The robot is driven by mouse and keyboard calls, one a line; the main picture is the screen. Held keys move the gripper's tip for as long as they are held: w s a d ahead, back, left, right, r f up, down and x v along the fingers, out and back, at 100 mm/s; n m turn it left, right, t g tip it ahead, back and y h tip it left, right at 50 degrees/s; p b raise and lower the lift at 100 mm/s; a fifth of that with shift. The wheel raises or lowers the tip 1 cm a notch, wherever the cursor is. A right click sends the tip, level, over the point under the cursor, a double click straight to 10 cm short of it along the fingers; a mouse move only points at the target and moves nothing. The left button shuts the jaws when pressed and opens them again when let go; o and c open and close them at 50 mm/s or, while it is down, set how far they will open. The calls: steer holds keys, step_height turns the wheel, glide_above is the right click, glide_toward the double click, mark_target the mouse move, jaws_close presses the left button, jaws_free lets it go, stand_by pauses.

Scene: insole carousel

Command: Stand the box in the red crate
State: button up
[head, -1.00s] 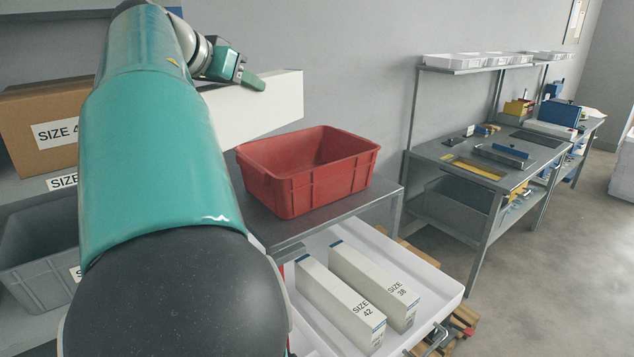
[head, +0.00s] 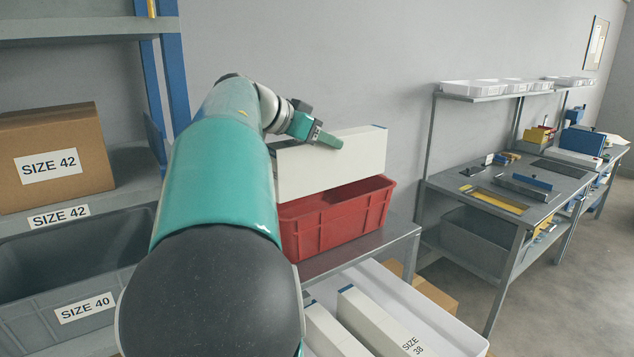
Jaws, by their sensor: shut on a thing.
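My gripper (head: 318,138) is shut on a long white box (head: 345,163) with a blue end edge, gripping it near its upper left part. The box is held level, long side facing me, over the red crate (head: 335,222). Its lower edge overlaps the crate's far rim in the picture; I cannot tell whether it touches the crate. The red crate stands on a grey metal table (head: 365,250). The crate's inside is mostly hidden by the box and the near wall. My arm covers the crate's left end.
A white drawer below the table holds two white boxes, one labelled SIZE 38 (head: 385,325). Left is a shelf with a SIZE 42 carton (head: 55,155) and a grey SIZE 40 bin (head: 75,270). A workbench (head: 510,190) stands at the right.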

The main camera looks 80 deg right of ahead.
steer(key=w+d+f, duration=0.3)
steer(key=d+f, duration=0.5)
steer(key=f, duration=0.2)
steer(key=shift+w+d+f, duration=0.2)
steer(key=shift+f, duration=0.2)
steer(key=shift+f, duration=0.6)
steer(key=o, duration=1.3)
steer(key=shift+o, duration=0.2)
